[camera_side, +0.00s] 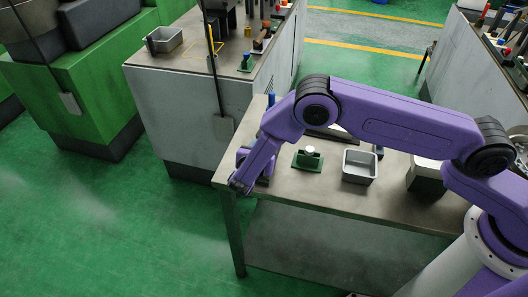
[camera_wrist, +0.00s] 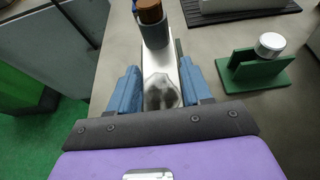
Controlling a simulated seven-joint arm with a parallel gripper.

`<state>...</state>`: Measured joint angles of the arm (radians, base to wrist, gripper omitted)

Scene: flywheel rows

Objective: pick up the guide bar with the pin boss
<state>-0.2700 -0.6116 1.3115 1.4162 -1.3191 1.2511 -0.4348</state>
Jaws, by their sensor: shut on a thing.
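The guide bar (camera_wrist: 162,85) is a flat, shiny metal bar in the wrist view. It runs away from my gripper, and a dark grey round boss with a brown-topped pin (camera_wrist: 152,22) stands towards its far end. My gripper (camera_wrist: 162,74) has its two blue fingers on either side of the bar's near part, shut on it. In the side view my gripper (camera_side: 243,182) is over the left end of the table, and my arm hides the bar there. I cannot tell whether the bar touches the table.
A green stand with a silver round knob (camera_wrist: 255,72) is right of the bar; it also shows in the side view (camera_side: 307,162). A grey bin (camera_side: 360,167) stands further right on the table (camera_side: 310,190). The table's left edge is close to my gripper, with green floor beyond.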

